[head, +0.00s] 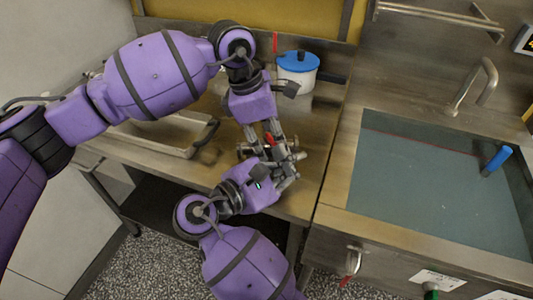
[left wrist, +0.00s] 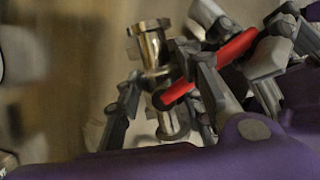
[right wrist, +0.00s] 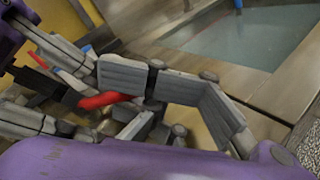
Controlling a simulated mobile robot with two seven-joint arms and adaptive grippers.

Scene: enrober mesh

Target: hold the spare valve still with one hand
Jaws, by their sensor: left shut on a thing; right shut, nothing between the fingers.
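The spare valve, a metal body (left wrist: 152,48) with a red lever (left wrist: 208,68), is between my left gripper's fingers (left wrist: 168,104) in the left wrist view. In the head view its red lever (head: 297,141) shows at my left gripper (head: 271,143), low over the counter's front part; the body is largely hidden. My left gripper is shut on the valve. My right gripper (head: 287,170) is shut and empty, close beside the valve on the near side. The right wrist view shows the red lever (right wrist: 105,100) close behind the right fingers; contact cannot be told.
A white pot with a blue lid (head: 298,72) stands at the counter's back. A metal tray (head: 207,135) lies left, partly under my left arm. Right is a sink basin (head: 420,185) with a blue-handled tool (head: 497,160) and a tap (head: 475,85). A red-tipped valve (head: 353,262) sits on the sink front.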

